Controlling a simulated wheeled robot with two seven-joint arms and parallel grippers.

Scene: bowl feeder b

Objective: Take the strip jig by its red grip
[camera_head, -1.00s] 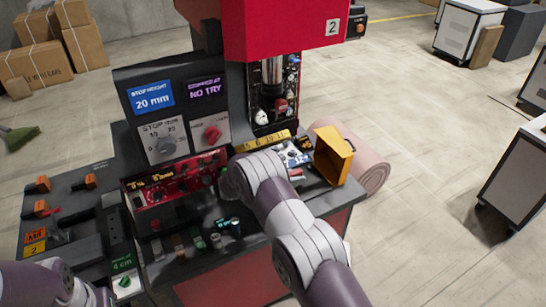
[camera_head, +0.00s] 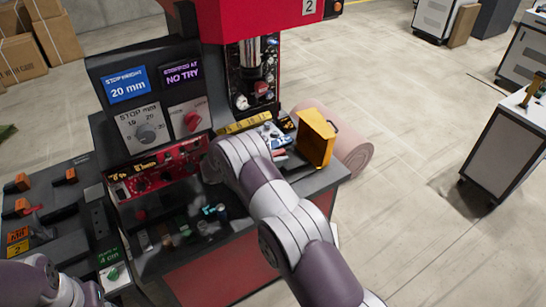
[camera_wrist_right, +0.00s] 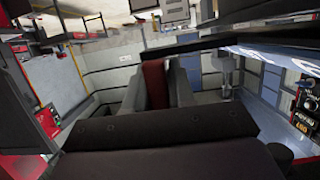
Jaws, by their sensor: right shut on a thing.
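In the right wrist view, a red upright piece, the red grip of the strip jig (camera_wrist_right: 153,82), stands between the two grey fingers of my right gripper (camera_wrist_right: 154,88). The fingers are shut on it. The rest of the jig cannot be made out there. In the head view my right forearm and wrist reach over the machine's bench and hide the gripper and the jig. My left arm shows only at the bottom left corner, and its gripper cannot be seen.
The machine has a stop-height dial (camera_head: 146,133), a red control panel (camera_head: 160,172) and a yellow numbered strip (camera_head: 245,122). An open yellow box (camera_head: 316,140) stands at the bench's right end. A pink roll (camera_head: 352,155) lies behind it. Orange-handled items (camera_head: 18,184) lie on the left bench.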

